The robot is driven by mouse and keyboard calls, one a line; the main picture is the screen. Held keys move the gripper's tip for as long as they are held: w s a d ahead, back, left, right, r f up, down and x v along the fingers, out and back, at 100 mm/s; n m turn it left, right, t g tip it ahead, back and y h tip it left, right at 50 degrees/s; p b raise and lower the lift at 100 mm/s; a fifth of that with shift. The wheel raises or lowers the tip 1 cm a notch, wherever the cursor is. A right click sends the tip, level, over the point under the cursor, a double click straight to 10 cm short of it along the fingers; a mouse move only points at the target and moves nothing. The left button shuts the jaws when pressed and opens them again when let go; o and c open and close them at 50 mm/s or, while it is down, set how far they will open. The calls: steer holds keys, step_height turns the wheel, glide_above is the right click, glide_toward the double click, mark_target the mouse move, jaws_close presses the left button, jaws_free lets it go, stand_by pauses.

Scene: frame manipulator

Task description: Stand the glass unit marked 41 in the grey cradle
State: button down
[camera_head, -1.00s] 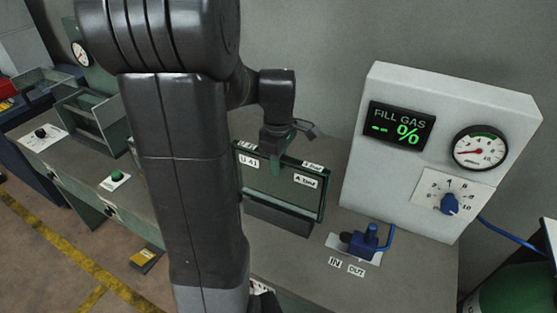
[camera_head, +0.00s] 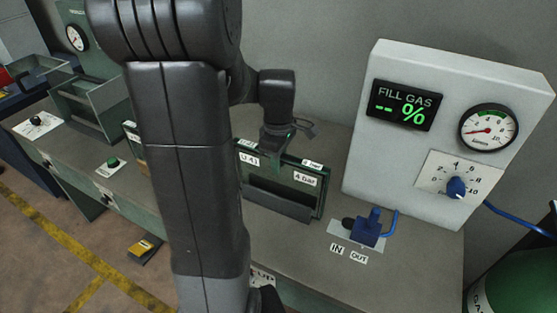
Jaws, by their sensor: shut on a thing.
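The glass unit marked U 41 (camera_head: 285,175) is upright, a dark pane with a green-black frame and white labels, one reading 4 bar. My gripper (camera_head: 277,160) is shut on its top edge from above. The grey cradle (camera_head: 278,203) is a low dark bar on the bench, and its front wall covers part of the lower pane. The unit's bottom edge is mostly hidden, so I cannot tell whether it rests on the cradle floor.
The fill gas panel (camera_head: 440,140) stands right of the unit, with a blue valve (camera_head: 370,232) on the bench (camera_head: 420,265) before it. Another unit (camera_head: 133,140) shows partly behind my arm. A green button (camera_head: 113,163) and open grey racks (camera_head: 85,105) are on the left.

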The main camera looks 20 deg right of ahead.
steer(key=shift+f, duration=0.25)
stand_by(0.3)
steer(key=c, duration=1.2)
jaws_free()
step_height(320, 180, up, 14)
steer(key=shift+b, duration=0.4)
steer(key=shift+f, duration=0.1)
step_height(320, 180, down, 13)
steer(key=shift+f+p, duration=0.15)
steer(key=shift+p, duration=0.2)
